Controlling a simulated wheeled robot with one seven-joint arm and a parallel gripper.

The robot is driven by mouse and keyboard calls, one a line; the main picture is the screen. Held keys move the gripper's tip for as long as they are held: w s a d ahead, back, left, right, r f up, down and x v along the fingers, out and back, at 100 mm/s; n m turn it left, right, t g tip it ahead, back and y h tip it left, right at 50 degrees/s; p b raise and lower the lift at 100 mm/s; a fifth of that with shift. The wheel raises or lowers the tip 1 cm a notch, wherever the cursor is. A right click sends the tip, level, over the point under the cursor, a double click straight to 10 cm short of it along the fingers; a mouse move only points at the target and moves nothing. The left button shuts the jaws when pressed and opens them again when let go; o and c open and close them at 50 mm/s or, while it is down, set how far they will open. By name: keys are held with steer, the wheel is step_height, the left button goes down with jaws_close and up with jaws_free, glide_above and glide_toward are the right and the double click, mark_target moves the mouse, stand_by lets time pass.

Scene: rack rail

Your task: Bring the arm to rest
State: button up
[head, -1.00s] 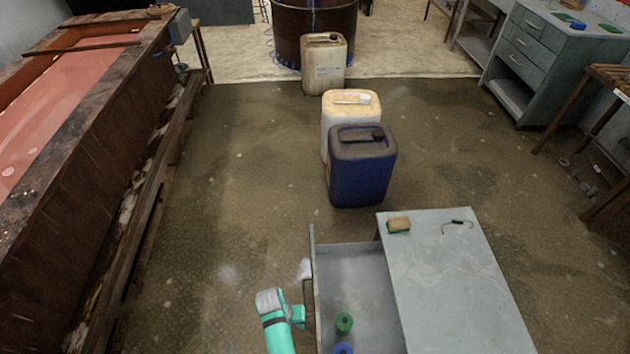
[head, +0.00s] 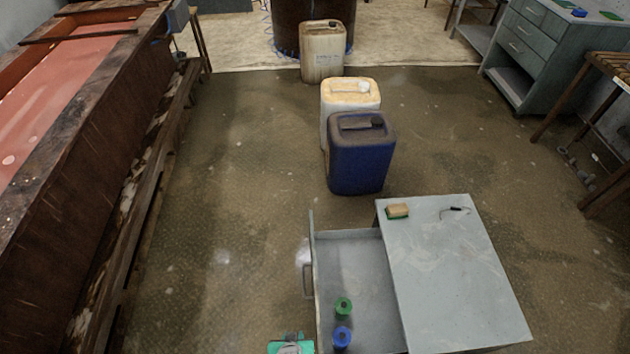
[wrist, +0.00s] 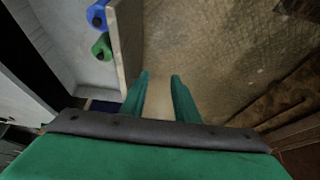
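My gripper (wrist: 160,80) shows in the wrist view with its two green fingers apart and nothing but floor seen between them. It is beside the outer face of an open drawer front (wrist: 128,40). In the head view only a teal part of my arm shows at the bottom edge, left of the drawer; the fingers are not clear there.
The grey cabinet (head: 450,270) has its drawer (head: 350,260) pulled out to the left. A green spool (head: 343,307) and a blue spool (head: 342,337) are in the drawer. A sponge (head: 398,211) lies on top. A blue canister (head: 360,160) stands behind. Floor left is clear.

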steer(key=s+d+r+t, duration=0.2)
steer(key=s+r+t, duration=0.1)
steer(key=r, duration=0.8)
steer(key=s+d+r+t, duration=0.2)
steer(key=s+r, duration=0.3)
steer(key=r, duration=0.7)
steer(key=s+d+r+t, duration=0.3)
steer(key=r+t, duration=0.2)
steer(key=r, duration=0.6)
steer(key=shift+s+r+m, duration=0.3)
steer(key=shift+s+r, duration=0.1)
steer(key=shift+w+d, duration=0.1)
steer(key=shift+d, duration=0.05)
